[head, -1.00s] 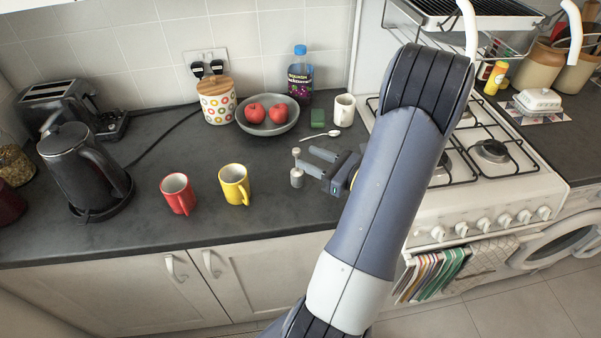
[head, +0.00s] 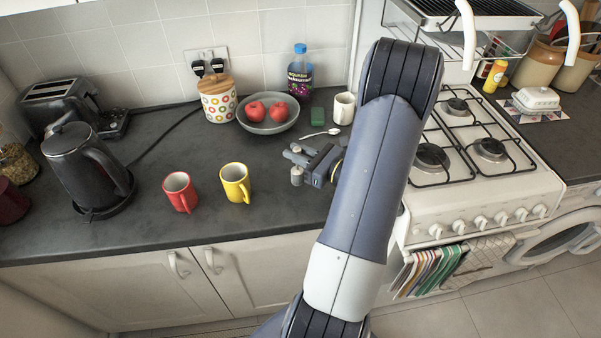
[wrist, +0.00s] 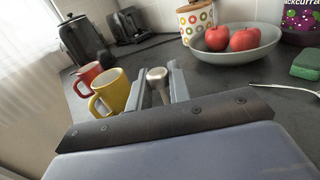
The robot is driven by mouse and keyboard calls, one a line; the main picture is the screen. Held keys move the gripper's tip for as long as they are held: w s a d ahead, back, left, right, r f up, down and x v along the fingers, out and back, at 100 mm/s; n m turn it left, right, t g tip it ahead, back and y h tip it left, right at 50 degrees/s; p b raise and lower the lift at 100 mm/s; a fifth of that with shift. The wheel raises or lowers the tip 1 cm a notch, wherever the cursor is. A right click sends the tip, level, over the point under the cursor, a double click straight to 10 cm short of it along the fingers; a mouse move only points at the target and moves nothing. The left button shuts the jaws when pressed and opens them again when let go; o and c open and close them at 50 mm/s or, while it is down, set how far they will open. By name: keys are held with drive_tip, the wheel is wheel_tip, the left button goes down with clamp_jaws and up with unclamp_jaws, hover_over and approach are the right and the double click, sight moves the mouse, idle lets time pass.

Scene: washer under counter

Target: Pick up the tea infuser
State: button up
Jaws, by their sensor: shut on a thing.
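The tea infuser (head: 297,176) is a small, pale metal piece standing on the dark counter, right of the yellow mug. In the wrist view its rounded metal top (wrist: 157,76) shows between my fingers. My gripper (head: 294,156) reaches in from the right, low over the counter, and is shut on the infuser. In the wrist view my gripper (wrist: 158,90) has a finger on each side of it. The infuser's lower part is hidden there by the gripper body.
A yellow mug (head: 235,184) and red mug (head: 180,194) stand left of my gripper. Behind are a bowl (head: 268,125) with red apples, a green sponge (head: 318,115), a spoon (head: 322,132) and a white mug (head: 343,108). The gas stove (head: 470,170) is to the right.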

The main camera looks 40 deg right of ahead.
clamp_jaws()
drive_tip(key=shift+r, duration=0.1)
